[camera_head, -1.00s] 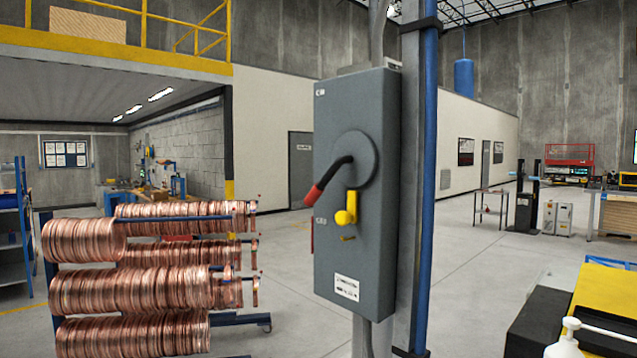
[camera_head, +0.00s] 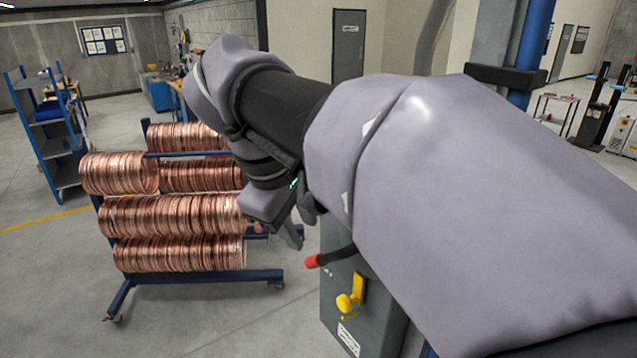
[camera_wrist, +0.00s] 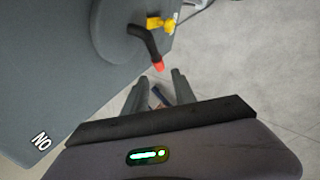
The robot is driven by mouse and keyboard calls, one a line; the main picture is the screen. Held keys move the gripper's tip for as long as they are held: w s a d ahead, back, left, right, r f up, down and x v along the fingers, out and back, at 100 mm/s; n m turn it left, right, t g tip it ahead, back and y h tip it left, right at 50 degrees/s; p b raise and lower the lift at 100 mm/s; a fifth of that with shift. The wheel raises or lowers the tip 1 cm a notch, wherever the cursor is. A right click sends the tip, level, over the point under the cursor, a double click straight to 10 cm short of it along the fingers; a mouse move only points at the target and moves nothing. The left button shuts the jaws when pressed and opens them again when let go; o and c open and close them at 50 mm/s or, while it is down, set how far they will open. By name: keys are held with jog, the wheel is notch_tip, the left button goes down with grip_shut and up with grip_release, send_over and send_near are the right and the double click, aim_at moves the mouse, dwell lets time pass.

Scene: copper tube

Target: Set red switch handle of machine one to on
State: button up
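The grey switch box (camera_head: 372,315) is partly hidden behind my arm in the head view. Its black lever (camera_head: 341,254) slants down to a red handle tip (camera_head: 313,262). In the wrist view the lever (camera_wrist: 143,40) bends from a round hub, and its red tip (camera_wrist: 158,67) lies just ahead of my gripper. An ON label (camera_wrist: 40,142) shows upside down on the box (camera_wrist: 60,75). My gripper (camera_wrist: 159,76) is open, with one finger on each side of the red tip's line; I see no contact. In the head view my gripper (camera_head: 300,232) is partly hidden, above and left of the tip.
A yellow lever (camera_head: 350,300) sits below the red handle on the box. A rack of copper coils (camera_head: 180,215) stands left of my arm. A blue pipe (camera_head: 532,45) rises behind the arm. Open floor lies between rack and box.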

aim_at(316, 257)
jog(key=b+x, duration=0.1)
jog(key=x, duration=1.2)
jog(key=shift+w+b, duration=0.2)
jog(key=shift+b, duration=0.1)
jog(key=shift+w+d+f, duration=0.15)
jog(key=shift+w+f, duration=0.15)
jog(key=shift+w, duration=0.05)
jog(key=shift+s, duration=0.15)
jog(key=shift+c, duration=1.1)
grip_shut()
